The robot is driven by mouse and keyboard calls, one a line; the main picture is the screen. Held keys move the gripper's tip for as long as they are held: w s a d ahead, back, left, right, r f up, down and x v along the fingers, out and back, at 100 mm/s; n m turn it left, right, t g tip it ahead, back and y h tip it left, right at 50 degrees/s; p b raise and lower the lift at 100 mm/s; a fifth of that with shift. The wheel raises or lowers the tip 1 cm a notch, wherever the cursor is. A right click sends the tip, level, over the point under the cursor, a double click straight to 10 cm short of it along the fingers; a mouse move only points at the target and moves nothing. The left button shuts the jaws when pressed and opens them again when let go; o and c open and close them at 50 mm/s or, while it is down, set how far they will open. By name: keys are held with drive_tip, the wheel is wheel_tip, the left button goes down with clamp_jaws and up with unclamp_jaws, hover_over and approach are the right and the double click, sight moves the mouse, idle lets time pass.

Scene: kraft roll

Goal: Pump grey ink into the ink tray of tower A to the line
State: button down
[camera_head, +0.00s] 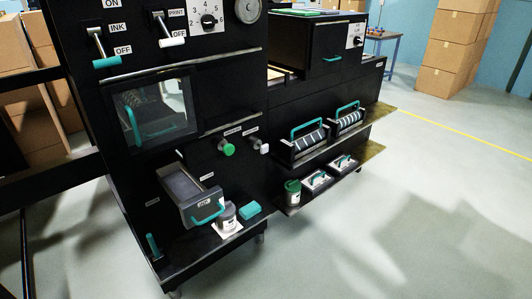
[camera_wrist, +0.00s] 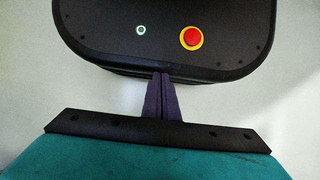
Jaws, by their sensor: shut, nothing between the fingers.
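In the head view an open tray (camera_head: 176,186) with a teal front handle (camera_head: 208,212) juts from the lower front of the black tower (camera_head: 135,175). Its inside looks dark grey; I cannot make out ink or a line. A green knob (camera_head: 227,148) and a pale grey knob (camera_head: 264,149) stick out above and to its right, under labels too small to read. A grey pot (camera_head: 228,214) stands on a white sheet beside the tray. My gripper (camera_wrist: 162,76) shows only in the wrist view, its dark fingers together and empty, away from the tray and knobs.
A teal block (camera_head: 250,209) lies right of the pot. A teal upright handle (camera_head: 152,245) stands at the ledge's left. The INK lever (camera_head: 105,60) and PRINT lever (camera_head: 171,40) point down. A green pot (camera_head: 292,192) sits farther right. The floor (camera_head: 400,220) at right is clear.

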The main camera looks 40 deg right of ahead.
drive_tip(key=shift+w+d, duration=0.1)
drive_tip(key=shift+d, duration=0.1)
drive_tip(key=w+d+r+m+t+y, duration=0.2)
drive_tip(key=w+r+m+t+y, duration=0.1)
drive_tip(key=w+m, duration=0.4)
drive_tip(key=w+d+r+m+t+y, duration=0.25)
drive_tip(key=w+r+m, duration=0.2)
drive_tip(key=w, duration=0.45)
drive_tip(key=w+d+r+m+t+y, duration=0.1)
drive_tip(key=w+d+r+m+t, duration=0.75)
drive_tip(key=d, duration=0.45)
drive_tip(key=w+d+r+m+t+h+b, duration=0.1)
drive_tip(key=d+r+m+t, duration=0.3)
drive_tip(key=d+r, duration=0.5)
drive_tip(key=w+d+r+m+t+h, duration=0.1)
drive_tip(key=w+d+r+m+h, duration=0.1)
drive_tip(key=d+r+m, duration=0.65)
drive_tip(key=s+d+r+m+t+h, duration=0.2)
drive_tip(key=s+d+r, duration=0.2)
drive_tip(key=d, duration=0.5)
drive_tip(key=s+d+r+m+t+h, duration=0.2)
drive_tip(key=s+d+r+h, duration=0.1)
drive_tip(key=d+r, duration=0.4)
drive_tip(key=s+d, duration=0.1)
drive_tip(key=d, duration=0.2)
drive_tip(key=shift+s+r+b, duration=0.25)
drive_tip(key=shift+r+b, duration=0.05)
drive_tip(key=shift+r, duration=0.05)
drive_tip(key=shift+m, duration=0.25)
